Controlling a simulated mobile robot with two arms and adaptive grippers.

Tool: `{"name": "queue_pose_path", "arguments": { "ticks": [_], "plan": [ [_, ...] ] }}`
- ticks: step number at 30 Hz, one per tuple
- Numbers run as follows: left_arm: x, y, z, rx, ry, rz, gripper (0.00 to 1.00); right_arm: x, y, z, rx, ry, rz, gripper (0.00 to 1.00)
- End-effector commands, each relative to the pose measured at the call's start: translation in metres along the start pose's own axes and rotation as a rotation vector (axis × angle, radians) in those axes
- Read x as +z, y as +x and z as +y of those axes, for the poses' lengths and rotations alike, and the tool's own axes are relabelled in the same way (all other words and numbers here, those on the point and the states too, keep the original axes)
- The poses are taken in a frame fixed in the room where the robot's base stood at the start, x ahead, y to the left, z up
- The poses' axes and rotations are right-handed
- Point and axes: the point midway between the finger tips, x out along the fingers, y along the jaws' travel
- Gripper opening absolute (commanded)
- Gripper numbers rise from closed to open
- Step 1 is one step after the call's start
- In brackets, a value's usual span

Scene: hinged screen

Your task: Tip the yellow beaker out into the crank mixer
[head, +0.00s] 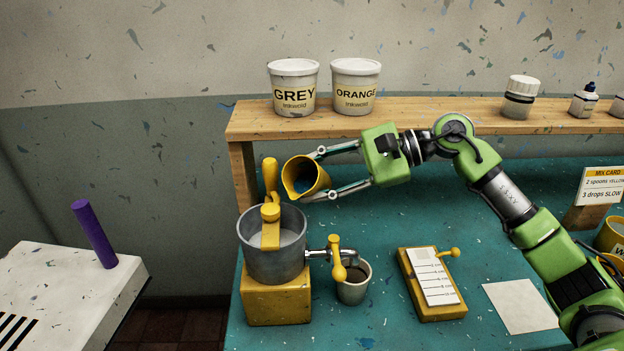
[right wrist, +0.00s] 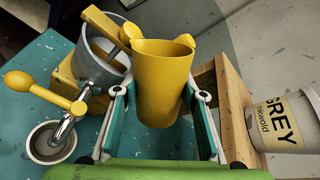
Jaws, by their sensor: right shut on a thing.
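The yellow beaker (head: 304,177) is held by my right gripper (head: 322,176), whose fingers close on both its sides. In the head view it is tilted, its mouth facing left and toward the camera, with something dark blue inside. The right wrist view shows the beaker (right wrist: 163,85) between the fingers (right wrist: 160,98). The crank mixer (head: 272,248) is a grey metal pot on a yellow base with a yellow crank handle on top and pale contents. The beaker is above and to the right of the pot, apart from its rim in the head view. My left gripper is not in view.
A grey cup (head: 353,284) stands under the mixer's yellow-handled spout. A wooden shelf (head: 420,121) behind carries the GREY tub (head: 294,88) and ORANGE tub (head: 356,87). A yellow card holder (head: 432,283) and a blank sheet (head: 519,306) lie on the teal table.

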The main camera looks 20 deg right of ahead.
Motion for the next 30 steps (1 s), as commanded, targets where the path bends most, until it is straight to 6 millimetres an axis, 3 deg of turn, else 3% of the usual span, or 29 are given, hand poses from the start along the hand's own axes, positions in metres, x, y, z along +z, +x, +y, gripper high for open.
{"name": "queue_pose_path", "arguments": {
  "ticks": [30],
  "plan": [
    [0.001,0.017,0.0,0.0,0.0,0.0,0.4,0.012,-0.004,-0.007,-0.001,-0.19,0.109,0.14]
  ]
}}
